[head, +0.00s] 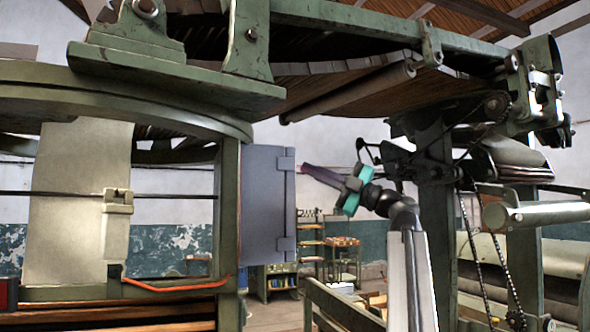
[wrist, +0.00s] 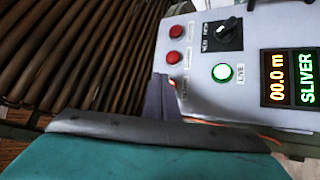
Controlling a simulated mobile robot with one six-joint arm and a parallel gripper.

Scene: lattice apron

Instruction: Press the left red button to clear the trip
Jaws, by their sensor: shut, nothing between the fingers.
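In the wrist view, two round red buttons sit on a pale grey panel (wrist: 200,85), an upper one (wrist: 181,32) and a lower one (wrist: 175,58). Below them, a smaller lit red-orange spot (wrist: 172,83) is partly hidden beside my fingertips; I cannot tell if it is a button or a lamp. The picture is turned, so which red button is the left one is unclear. My gripper (wrist: 160,82) is shut and empty, its tip close to the lit spot; contact cannot be told. In the head view, my gripper (head: 304,169) is beside the grey box (head: 266,205), whose button face is hidden.
The panel also bears a black rotary switch (wrist: 223,35), a lit green button (wrist: 222,72) and a display (wrist: 290,77). Dark slats (wrist: 75,50) lie left of the panel. In the head view, green machine frames (head: 228,210) stand around the box; an orange cable (head: 175,287) runs below.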

